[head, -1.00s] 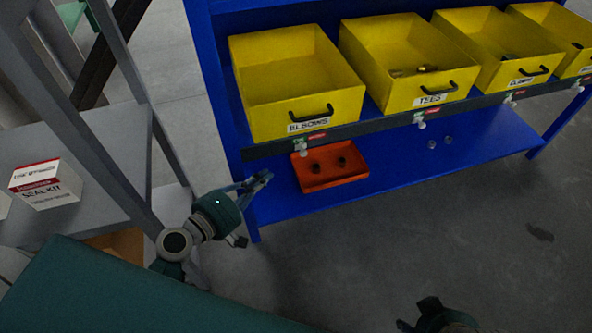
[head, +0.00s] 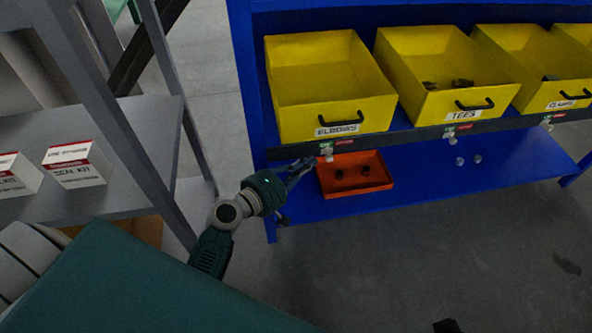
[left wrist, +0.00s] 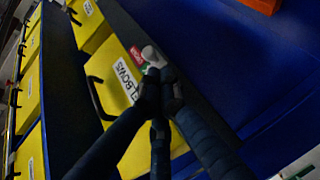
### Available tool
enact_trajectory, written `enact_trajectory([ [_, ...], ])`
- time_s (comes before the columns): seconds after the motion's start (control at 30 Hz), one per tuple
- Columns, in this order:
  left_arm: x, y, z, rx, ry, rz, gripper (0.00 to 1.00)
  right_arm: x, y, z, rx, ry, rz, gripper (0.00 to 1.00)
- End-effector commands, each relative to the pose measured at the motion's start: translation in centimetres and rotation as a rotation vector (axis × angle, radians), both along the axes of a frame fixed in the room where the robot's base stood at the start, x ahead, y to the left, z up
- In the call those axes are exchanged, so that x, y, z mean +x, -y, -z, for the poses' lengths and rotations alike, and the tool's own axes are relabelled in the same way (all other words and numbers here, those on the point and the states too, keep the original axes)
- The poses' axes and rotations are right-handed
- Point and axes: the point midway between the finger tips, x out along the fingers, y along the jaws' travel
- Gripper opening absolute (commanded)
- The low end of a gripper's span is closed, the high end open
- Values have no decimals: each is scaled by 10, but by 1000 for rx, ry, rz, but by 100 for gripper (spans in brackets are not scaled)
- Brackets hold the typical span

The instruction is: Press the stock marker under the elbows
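The yellow elbows bin (head: 325,110) stands on the blue rack, and its inside looks empty. Under its label, on the dark shelf rail, is the stock marker (head: 327,154), a small pale knob beside a green and red tag. In the left wrist view the marker (left wrist: 151,56) shows just beyond my fingertips. My left gripper (head: 303,168) is just left of the marker in the head view. Its fingers (left wrist: 162,80) come together at the tips with nothing between them. I cannot tell whether they touch the knob. A dark part of my right gripper (head: 447,326) shows at the bottom edge.
An orange tray (head: 378,188) with dark fittings sits on the lower blue shelf, close by my left gripper. The tees bin (head: 430,103) and other yellow bins stand to the right. A grey shelf (head: 120,200) with seal kit boxes (head: 78,165) is at left.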

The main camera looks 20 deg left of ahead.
Motion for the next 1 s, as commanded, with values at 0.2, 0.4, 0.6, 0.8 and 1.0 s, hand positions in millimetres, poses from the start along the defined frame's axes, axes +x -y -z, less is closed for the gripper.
enact_trajectory([
  [0.2,20,7,4,-1,1,0,0,-2,0,-5,0,0,0,43],
  [0.4,22,8,5,0,-1,0,0,-2,0,-9,1,8,0,43],
  [0.6,23,9,5,0,-1,0,0,-2,0,-8,1,5,0,43],
  [0.8,41,35,2,-1,1,2,0,2,0,5,1,-3,2,43],
  [1.0,54,54,4,1,0,0,0,5,-1,14,1,-6,1,43],
])
